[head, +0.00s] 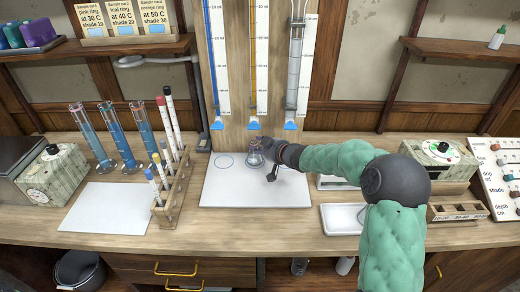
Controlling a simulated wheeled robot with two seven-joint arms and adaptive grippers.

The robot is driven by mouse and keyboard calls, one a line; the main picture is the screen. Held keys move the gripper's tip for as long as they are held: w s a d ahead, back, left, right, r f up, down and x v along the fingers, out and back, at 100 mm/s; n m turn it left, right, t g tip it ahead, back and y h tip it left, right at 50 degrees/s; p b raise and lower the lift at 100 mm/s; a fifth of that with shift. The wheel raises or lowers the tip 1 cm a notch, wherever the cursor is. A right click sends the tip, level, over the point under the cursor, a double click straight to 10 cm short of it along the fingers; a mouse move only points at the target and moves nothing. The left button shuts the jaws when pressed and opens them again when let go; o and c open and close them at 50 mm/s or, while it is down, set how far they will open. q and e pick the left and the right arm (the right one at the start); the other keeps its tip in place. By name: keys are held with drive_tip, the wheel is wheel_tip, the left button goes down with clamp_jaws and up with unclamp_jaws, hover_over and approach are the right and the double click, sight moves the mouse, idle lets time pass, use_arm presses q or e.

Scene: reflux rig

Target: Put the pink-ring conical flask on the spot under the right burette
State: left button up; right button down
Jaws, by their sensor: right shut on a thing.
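My right gripper (261,150) is shut on a small conical flask (252,159), over the middle of the white board (235,190). The flask is upright, below the middle burette (261,60); its ring colour is too small to tell, and I cannot tell whether its base touches the board. The right burette (295,75) is a clear tube with a blue tip, to the right of the flask. The board area below it is partly hidden by my right gripper and arm. A blue circle outline (224,161) shows empty on the board's left side. My left gripper is out of view.
A wooden rack (174,190) with several tubes stands left of the board, beside a white sheet (107,208) and tall blue cylinders (115,140). A white tray (343,219) lies right of the board. The board's front half is mostly clear.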

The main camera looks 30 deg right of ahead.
drive_tip(key=c, duration=0.8)
unclamp_jaws()
drive_tip(key=shift+r, duration=0.1)
drive_tip(key=shift+s+d+r, duration=0.1)
drive_tip(key=shift+s+r, duration=0.05)
drive_tip(key=shift+s, duration=0.05)
drive_tip(key=shift+p+v, duration=2.4)
drive_tip(key=shift+v, duration=3.35)
